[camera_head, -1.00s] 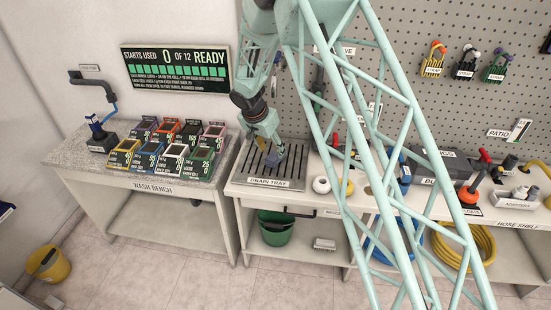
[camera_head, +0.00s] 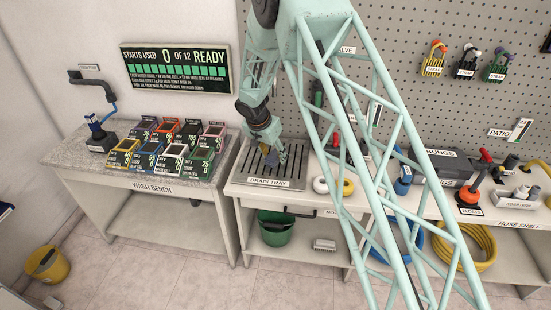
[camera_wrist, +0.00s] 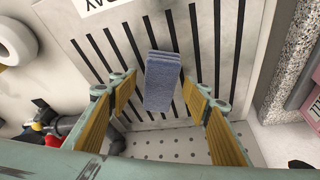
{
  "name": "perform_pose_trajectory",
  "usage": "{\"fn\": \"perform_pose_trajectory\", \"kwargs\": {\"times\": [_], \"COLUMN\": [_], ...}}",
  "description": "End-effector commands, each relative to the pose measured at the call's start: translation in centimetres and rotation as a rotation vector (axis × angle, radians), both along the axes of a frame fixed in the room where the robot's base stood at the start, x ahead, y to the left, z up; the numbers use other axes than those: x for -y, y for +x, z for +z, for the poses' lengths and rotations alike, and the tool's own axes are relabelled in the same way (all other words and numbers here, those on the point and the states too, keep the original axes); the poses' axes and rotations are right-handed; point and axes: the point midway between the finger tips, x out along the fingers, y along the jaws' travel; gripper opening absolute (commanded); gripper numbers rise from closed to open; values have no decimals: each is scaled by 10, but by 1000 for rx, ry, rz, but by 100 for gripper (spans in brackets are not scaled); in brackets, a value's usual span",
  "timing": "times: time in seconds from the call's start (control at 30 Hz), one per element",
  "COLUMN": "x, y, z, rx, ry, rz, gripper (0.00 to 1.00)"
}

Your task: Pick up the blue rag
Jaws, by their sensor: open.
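The blue rag (camera_wrist: 162,82) is a folded, grey-blue textured strip on the slotted drain tray (camera_wrist: 70,18). In the wrist view it lies between the two spread fingers of my gripper (camera_wrist: 160,100). The fingers have yellow inner pads, and a gap shows on both sides of the rag. In the head view the rag (camera_head: 270,156) is a small blue patch beside my gripper (camera_head: 275,152), which is over the drain tray (camera_head: 242,176). My gripper is open. I cannot tell how far the fingertips are above the tray.
The wash bench (camera_head: 80,157) with several coloured boxes stands to the left. A white roll (camera_head: 320,185) and a yellow roll (camera_head: 346,187) sit right of the tray. A pegboard (camera_head: 290,75) rises behind. A green bucket (camera_head: 275,232) is on the shelf below.

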Motion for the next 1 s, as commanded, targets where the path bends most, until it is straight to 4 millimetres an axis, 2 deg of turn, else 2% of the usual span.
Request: {"fn": "perform_pose_trajectory", "kwargs": {"times": [0.6,0.87,1.0], "x": [0,0,0], "y": [1,1,1], "z": [-2,-2,-2], "rx": [1,1,1], "ry": [0,0,0], "rz": [0,0,0], "gripper": [44,22,19]}}
